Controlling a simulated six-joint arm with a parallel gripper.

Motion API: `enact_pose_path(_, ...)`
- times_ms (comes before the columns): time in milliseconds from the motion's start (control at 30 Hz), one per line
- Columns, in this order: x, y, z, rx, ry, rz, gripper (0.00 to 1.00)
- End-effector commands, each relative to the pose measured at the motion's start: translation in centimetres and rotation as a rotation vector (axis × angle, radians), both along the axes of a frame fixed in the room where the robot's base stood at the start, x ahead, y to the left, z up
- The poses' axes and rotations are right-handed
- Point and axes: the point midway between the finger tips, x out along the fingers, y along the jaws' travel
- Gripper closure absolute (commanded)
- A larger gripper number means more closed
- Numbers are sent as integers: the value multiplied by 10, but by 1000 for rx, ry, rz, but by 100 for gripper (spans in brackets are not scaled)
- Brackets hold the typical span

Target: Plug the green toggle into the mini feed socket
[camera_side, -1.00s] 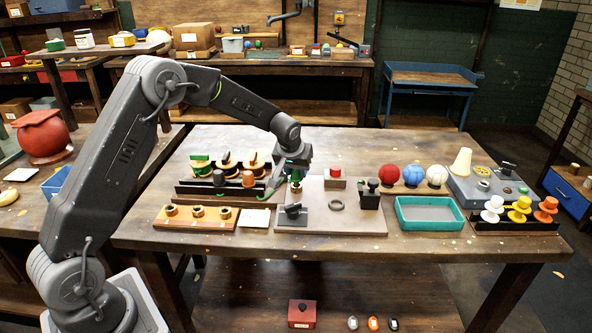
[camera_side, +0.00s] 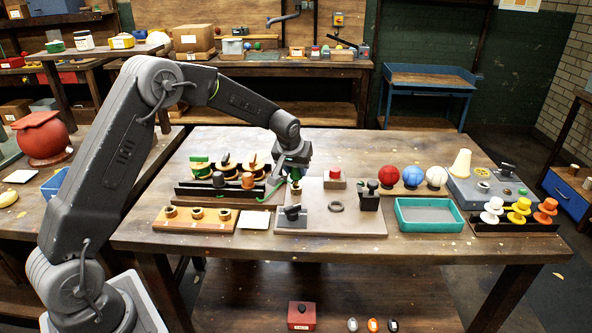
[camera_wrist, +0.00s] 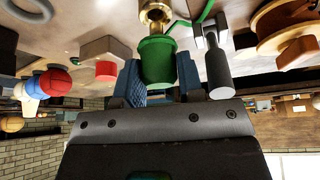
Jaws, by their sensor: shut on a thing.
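My gripper (camera_side: 294,165) is over the left edge of the pale board on the table. In the wrist view its blue fingers (camera_wrist: 157,85) are shut on the green toggle (camera_wrist: 157,60), a green tapered body. A brass fitting (camera_wrist: 155,16) sits directly beyond the toggle's far end; I cannot tell whether it is part of the toggle or the mini feed socket. In the side view the toggle (camera_side: 296,180) is small and partly hidden by my gripper. A green curved cable or hook (camera_wrist: 203,12) shows beside the brass fitting.
The pale board (camera_side: 330,220) carries a red-topped block (camera_side: 336,178), a grey ring (camera_side: 336,207) and dark lever parts (camera_side: 292,212). A rack with knobs (camera_side: 220,190) stands close on the left. Balls (camera_side: 412,177) and a teal tray (camera_side: 430,228) lie to the right.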

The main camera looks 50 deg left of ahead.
Motion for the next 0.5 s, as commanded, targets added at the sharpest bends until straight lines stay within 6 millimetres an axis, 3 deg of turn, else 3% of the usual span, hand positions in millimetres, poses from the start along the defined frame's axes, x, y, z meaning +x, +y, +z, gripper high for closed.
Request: enact_pose_path(500,0,0,21,1,-1,-1,89)
